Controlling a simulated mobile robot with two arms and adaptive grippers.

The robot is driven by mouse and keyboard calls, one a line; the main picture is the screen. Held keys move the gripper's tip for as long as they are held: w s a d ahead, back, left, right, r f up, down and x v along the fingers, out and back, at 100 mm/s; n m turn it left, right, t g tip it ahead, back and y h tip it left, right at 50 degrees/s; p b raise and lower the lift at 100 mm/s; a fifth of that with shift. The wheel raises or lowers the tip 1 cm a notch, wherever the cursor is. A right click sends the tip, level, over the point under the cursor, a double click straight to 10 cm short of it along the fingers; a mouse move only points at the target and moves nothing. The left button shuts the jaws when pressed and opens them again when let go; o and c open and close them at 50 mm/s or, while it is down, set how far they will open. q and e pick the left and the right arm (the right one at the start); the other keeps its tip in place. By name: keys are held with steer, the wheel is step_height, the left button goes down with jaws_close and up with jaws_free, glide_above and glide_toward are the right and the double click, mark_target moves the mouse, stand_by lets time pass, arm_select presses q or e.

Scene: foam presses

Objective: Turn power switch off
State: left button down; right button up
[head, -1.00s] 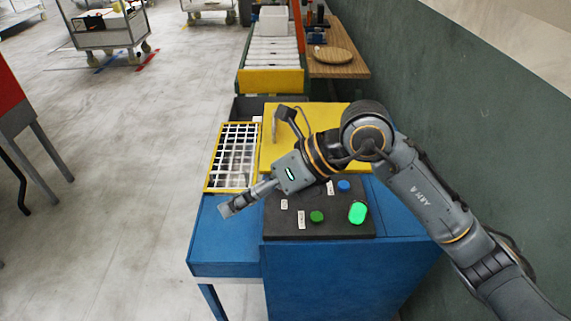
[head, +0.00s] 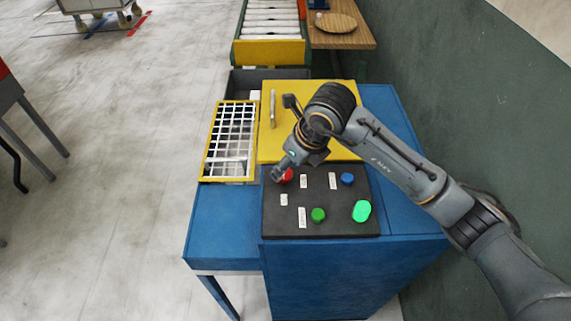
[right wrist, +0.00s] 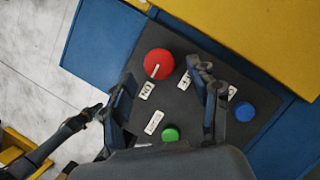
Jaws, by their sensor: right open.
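The power switch appears to be the red round knob (head: 286,175) at the back left of the black control panel (head: 340,225). In the right wrist view the red knob (right wrist: 158,62) has a white pointer line, and an "ON" label (right wrist: 147,91) lies close to the line's end. My right gripper (head: 278,174) is open above the panel's back left corner and partly covers the knob in the head view. In the right wrist view its two fingers are apart, with the knob ahead between and beyond their tips. I cannot tell if they touch it.
The panel also carries a blue knob (head: 347,179), a green knob (head: 318,215), a bright green button (head: 361,211) and white labels. Behind is a yellow lid (head: 345,145) with a handle; a yellow-framed grid (head: 230,140) is left. A green wall (head: 470,130) stands right.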

mark_target(286, 174)
steer(key=shift+x, duration=1.05)
steer(key=shift+a+f, duration=0.1)
steer(key=shift+f, duration=0.25)
steer(key=shift+w+f, duration=0.1)
steer(key=shift+f, duration=0.15)
steer(key=c, duration=1.2)
arm_select(q)
steer(key=shift+w+r, duration=0.45)
steer(key=shift+w, duration=0.25)
arm_select(e)
steer(key=shift+o, duration=0.2)
arm_select(q)
steer(key=shift+f, duration=0.15)
